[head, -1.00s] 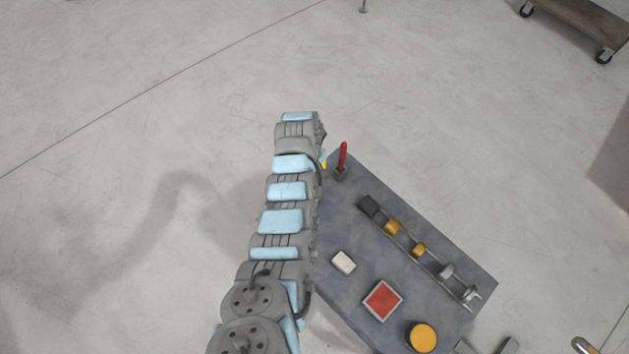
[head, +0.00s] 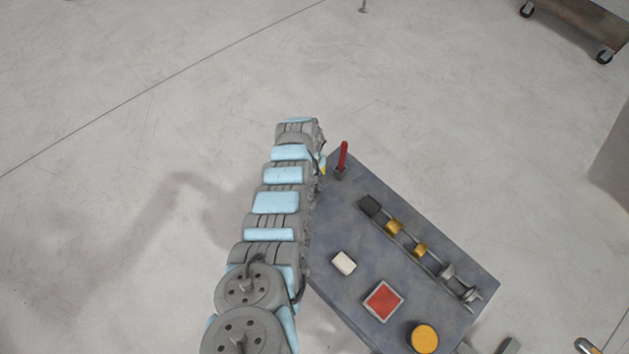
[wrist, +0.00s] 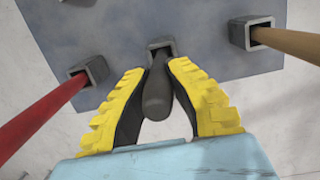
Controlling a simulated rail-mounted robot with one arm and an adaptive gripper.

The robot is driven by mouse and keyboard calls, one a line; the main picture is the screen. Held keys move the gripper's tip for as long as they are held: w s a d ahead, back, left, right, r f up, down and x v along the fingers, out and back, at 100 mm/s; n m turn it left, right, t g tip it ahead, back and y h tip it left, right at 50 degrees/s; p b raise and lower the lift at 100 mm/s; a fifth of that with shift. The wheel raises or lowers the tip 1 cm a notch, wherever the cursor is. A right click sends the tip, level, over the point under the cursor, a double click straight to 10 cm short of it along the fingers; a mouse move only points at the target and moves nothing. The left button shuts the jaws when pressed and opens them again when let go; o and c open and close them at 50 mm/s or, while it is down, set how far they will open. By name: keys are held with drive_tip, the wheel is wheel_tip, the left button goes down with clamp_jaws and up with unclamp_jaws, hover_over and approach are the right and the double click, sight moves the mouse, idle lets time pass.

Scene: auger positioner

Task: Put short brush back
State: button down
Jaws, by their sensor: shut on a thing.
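The short brush (wrist: 157,95) shows in the wrist view as a dark grey, rounded handle between the two yellow-padded fingers of my gripper (wrist: 155,70). The gripper is shut on it. Its far end meets the mouth of a square grey socket (wrist: 161,43) on the slate board; how deep it sits there I cannot tell. The brush's bristles are hidden. In the head view only a yellow bit of my gripper (head: 323,168) shows beside the board's upper left corner, and my arm hides the rest.
A red handle (wrist: 40,118) stands in a socket to the left, and a tan handle (wrist: 290,42) in one to the right, both close to my fingers. The board (head: 330,215) also carries a white block (head: 344,263), a red square (head: 383,301), a yellow disc (head: 423,338) and a rail of parts (head: 420,250).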

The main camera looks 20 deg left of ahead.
drive_tip(key=shift+f, duration=0.1)
drive_tip(key=shift+f, duration=0.15)
drive_tip(key=c, duration=1.2)
unclamp_jaws()
drive_tip(key=shift+s, duration=0.1)
